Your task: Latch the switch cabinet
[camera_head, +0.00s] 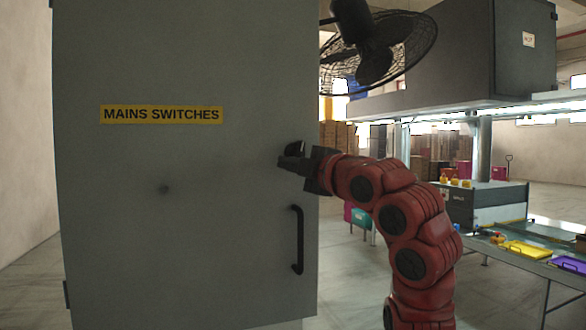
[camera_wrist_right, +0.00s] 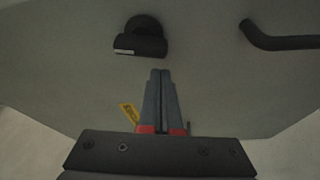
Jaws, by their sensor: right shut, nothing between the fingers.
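The grey switch cabinet (camera_head: 190,250) fills the left half of the head view, its door facing me with a yellow "MAINS SWITCHES" label (camera_head: 162,114). The door looks shut or nearly so. A black turn latch (camera_wrist_right: 140,38) with a white mark on its bar shows in the right wrist view; in the head view it (camera_head: 295,147) is partly hidden by my gripper. A black bar handle (camera_head: 298,240) is below it, also in the wrist view (camera_wrist_right: 282,40). My right gripper (camera_head: 282,162) is shut and empty, its fingertips (camera_wrist_right: 160,72) just short of the latch. My left gripper is out of view.
A black fan (camera_head: 378,55) hangs at upper right of the cabinet. Farther right is a workbench with a yellow tray (camera_head: 525,250) and a purple tray (camera_head: 568,264). Stacked boxes (camera_head: 340,135) stand far behind. Open floor lies between cabinet and bench.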

